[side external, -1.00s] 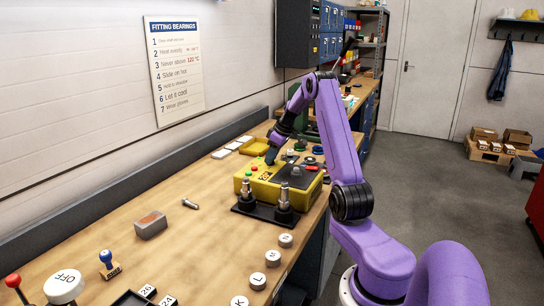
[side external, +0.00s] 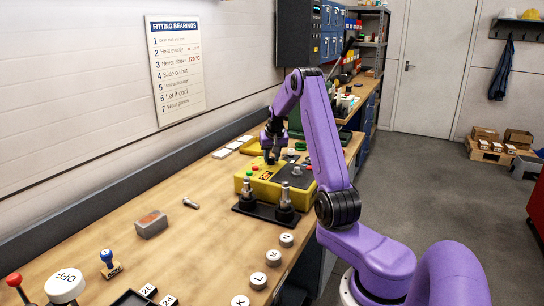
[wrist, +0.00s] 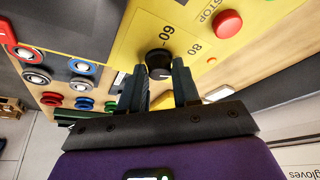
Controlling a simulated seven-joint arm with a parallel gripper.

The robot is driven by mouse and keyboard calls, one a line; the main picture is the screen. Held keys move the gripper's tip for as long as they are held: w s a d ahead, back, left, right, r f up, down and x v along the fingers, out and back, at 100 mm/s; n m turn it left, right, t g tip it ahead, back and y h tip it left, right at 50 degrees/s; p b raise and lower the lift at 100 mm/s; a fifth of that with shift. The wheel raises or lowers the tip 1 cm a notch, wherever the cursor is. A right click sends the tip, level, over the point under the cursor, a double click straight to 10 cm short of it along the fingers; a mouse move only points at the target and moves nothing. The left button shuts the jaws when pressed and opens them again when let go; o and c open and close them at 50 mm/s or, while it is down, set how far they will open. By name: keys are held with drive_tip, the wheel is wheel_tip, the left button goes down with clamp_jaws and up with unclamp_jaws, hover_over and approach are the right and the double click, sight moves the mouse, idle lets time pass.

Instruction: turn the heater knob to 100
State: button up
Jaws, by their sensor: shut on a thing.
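The heater is a yellow box (side external: 262,187) on the bench; its yellow face (wrist: 135,35) fills the top of the wrist view. The black heater knob (wrist: 158,60) stands on that face near the printed numbers 60 and 80. The 100 mark is not readable, and I cannot tell exactly where the knob points. My gripper (wrist: 158,78) is shut on the knob, with one dark finger on each side of it. In the side external view my gripper (side external: 270,157) reaches down to the back left of the box, and the knob is hidden there.
A red stop button (wrist: 227,23) is close to the knob. Two metal posts on a black stand (side external: 268,211) are in front of the box. Several coloured rings (wrist: 82,85) lie to the left in the wrist view.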

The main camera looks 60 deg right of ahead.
drive_tip(key=m+g, duration=0.1)
drive_tip(key=m, duration=0.1)
drive_tip(key=m+g, duration=0.1)
drive_tip(key=m, duration=0.2)
drive_tip(key=shift+w+a+m+h, duration=0.1)
drive_tip(key=shift+m+h, duration=0.2)
drive_tip(key=shift+h, duration=0.1)
drive_tip(key=m+g, duration=0.1)
drive_tip(key=m, duration=0.3)
drive_tip(key=shift+w+m+g, duration=0.1)
drive_tip(key=shift+m+g, duration=0.2)
drive_tip(key=shift+g, duration=0.1)
drive_tip(key=o, duration=1)
drive_tip(key=shift+a, duration=0.1)
drive_tip(key=shift+w+r, duration=0.1)
drive_tip(key=shift+r, duration=0.35)
drive_tip(key=v, duration=1.6)
drive_tip(key=shift+w+a+r, duration=0.15)
drive_tip(key=shift+a+r, duration=0.05)
